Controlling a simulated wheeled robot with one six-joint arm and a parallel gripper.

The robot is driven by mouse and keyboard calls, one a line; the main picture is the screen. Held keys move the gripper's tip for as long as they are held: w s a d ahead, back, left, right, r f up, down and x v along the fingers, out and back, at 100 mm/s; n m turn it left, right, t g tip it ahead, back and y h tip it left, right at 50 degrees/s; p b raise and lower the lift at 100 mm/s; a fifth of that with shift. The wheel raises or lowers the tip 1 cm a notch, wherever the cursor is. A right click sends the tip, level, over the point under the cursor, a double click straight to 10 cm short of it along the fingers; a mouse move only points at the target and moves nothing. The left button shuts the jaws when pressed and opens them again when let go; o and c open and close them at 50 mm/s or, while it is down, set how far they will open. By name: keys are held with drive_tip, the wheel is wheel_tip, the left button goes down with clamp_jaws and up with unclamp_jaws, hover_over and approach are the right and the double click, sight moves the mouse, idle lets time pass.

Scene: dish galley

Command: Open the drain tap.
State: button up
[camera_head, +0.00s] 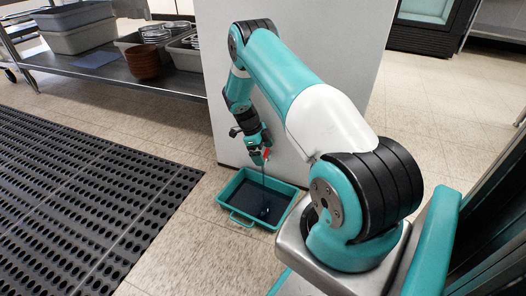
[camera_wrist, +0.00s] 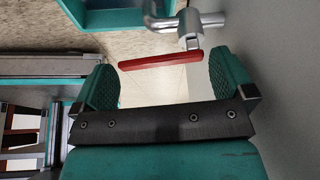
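The drain tap's red lever (camera_wrist: 160,60) lies nearly level across the wrist view, joined to a metal valve body and pipe (camera_wrist: 190,22). My gripper (camera_wrist: 163,75) is open; its two teal fingers stand wide apart, with the lever across the gap near their tips. I see no clear contact. In the head view my gripper (camera_head: 258,152) is by the white cabinet's face, with a bit of the red lever (camera_head: 266,153) beside it; the rest of the tap is hidden. A thin dark line runs from there down to the teal tub.
The teal tub (camera_head: 230,208) with dark contents stands on the floor below the tap, against the white cabinet (camera_head: 320,45). A black perforated mat (camera_head: 80,190) covers the floor at left. A metal rack (camera_head: 120,80) with bins and bowls stands behind it.

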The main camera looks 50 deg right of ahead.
drive_tip(key=shift+w+r, duration=0.1)
drive_tip(key=p+v, duration=0.7)
drive_tip(key=v, duration=1)
drive_tip(key=shift+r, duration=0.1)
drive_tip(key=s+a+r+n+t+y+p, duration=0.1)
drive_tip(key=s+a+r+n+t+p, duration=0.1)
drive_tip(key=a+r+n, duration=0.95)
drive_tip(key=s+a+r+n+t+y+p, duration=0.1)
drive_tip(key=s+a+r+n+t+p, duration=0.1)
drive_tip(key=a+r+n, duration=0.9)
drive_tip(key=s+a+r+n+y+p, duration=0.15)
drive_tip(key=s+a+r+n, duration=0.35)
drive_tip(key=s+a+n, duration=0.55)
drive_tip(key=s+a+r+n+y, duration=0.3)
drive_tip(key=s+a+r+n, duration=0.3)
drive_tip(key=s, duration=0.8)
wheel_tip(320, 180, up, 37)
drive_tip(key=p, duration=3.8)
drive_tip(key=shift+w+a, duration=0.4)
drive_tip(key=shift+a, duration=0.1)
